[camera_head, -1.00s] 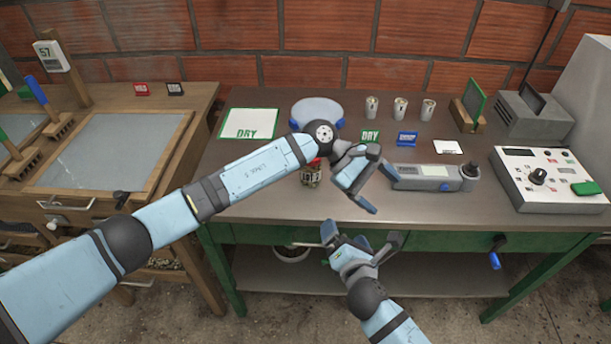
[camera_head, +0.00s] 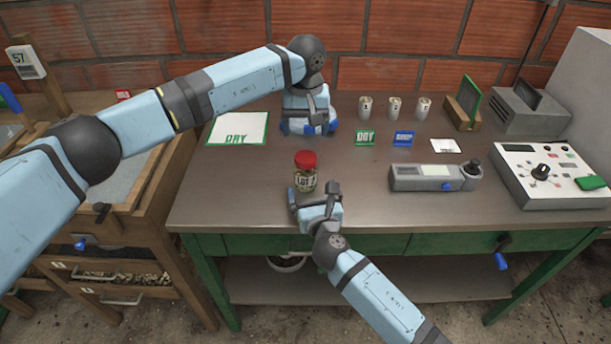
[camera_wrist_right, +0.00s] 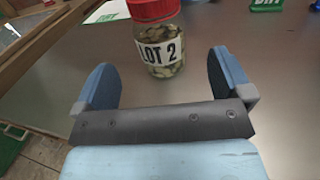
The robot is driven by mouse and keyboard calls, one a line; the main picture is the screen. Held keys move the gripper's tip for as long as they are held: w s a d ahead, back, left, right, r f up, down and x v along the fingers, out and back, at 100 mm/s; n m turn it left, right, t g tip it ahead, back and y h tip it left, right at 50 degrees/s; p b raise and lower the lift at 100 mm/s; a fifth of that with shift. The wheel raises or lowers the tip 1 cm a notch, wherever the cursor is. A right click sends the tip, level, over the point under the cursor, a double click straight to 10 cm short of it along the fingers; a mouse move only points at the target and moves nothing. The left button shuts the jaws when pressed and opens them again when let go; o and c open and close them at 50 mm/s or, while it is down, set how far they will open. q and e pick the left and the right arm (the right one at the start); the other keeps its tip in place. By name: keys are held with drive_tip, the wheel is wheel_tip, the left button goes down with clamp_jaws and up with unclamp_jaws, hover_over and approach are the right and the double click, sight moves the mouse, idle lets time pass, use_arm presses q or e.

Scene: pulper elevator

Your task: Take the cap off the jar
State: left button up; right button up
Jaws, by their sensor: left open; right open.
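The jar (camera_head: 305,180) stands upright on the table, with a red cap (camera_head: 305,158) on it and a "LOT 2" label. In the right wrist view the jar (camera_wrist_right: 161,50) is ahead of the open fingers, a little beyond the fingertips, with the lower part of its red cap (camera_wrist_right: 152,9) at the top edge. My right gripper (camera_head: 315,195) is open and empty, low in front of the jar.
A white "DRY" mat (camera_head: 238,129) lies at the back left. A grey meter (camera_head: 434,177) and a control box (camera_head: 550,177) are at the right.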

sight(306, 171)
drive_tip(key=x, duration=0.7)
drive_tip(key=shift+w, duration=0.3)
drive_tip(key=c, duration=1.8)
use_arm(q)
drive_tip(key=m, duration=0.4)
drive_tip(key=shift+f, duration=0.25)
drive_tip(key=shift+m, duration=0.3)
wheel_tip(306, 171, down, 8)
drive_tip(key=shift+r, duration=0.2)
